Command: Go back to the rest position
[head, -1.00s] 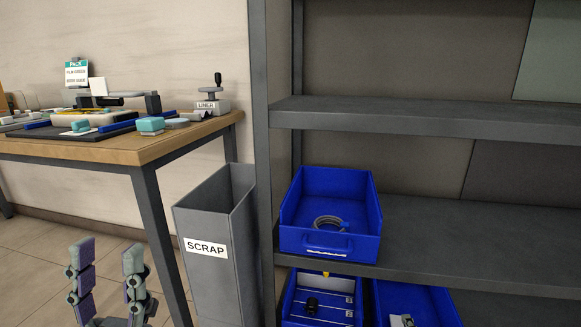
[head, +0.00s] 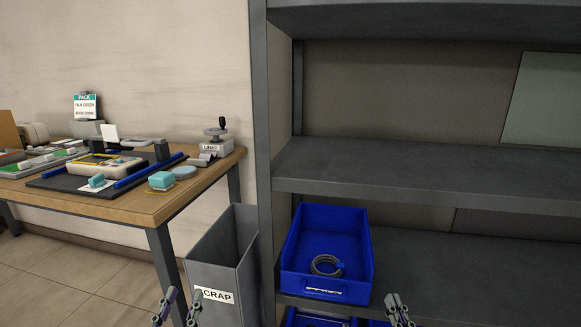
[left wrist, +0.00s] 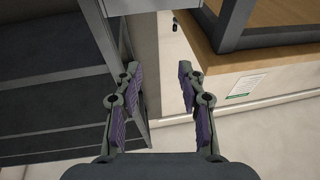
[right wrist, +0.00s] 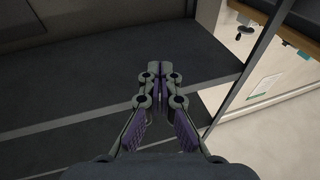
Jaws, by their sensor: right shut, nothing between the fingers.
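My left gripper (head: 179,300) is at the bottom of the head view, in front of the scrap bin. In the left wrist view (left wrist: 159,75) its fingers stand apart with nothing between them. My right gripper (head: 397,303) is at the bottom edge of the head view, in front of the shelf and right of the blue bin. In the right wrist view (right wrist: 160,68) its fingertips meet and hold nothing.
A grey shelf rack (head: 420,182) stands on the right. A blue bin (head: 300,282) with a coiled cable (head: 326,265) sits on its lower board. A grey scrap bin (head: 221,272) stands between the rack and a wooden workbench (head: 135,207) with several parts on it.

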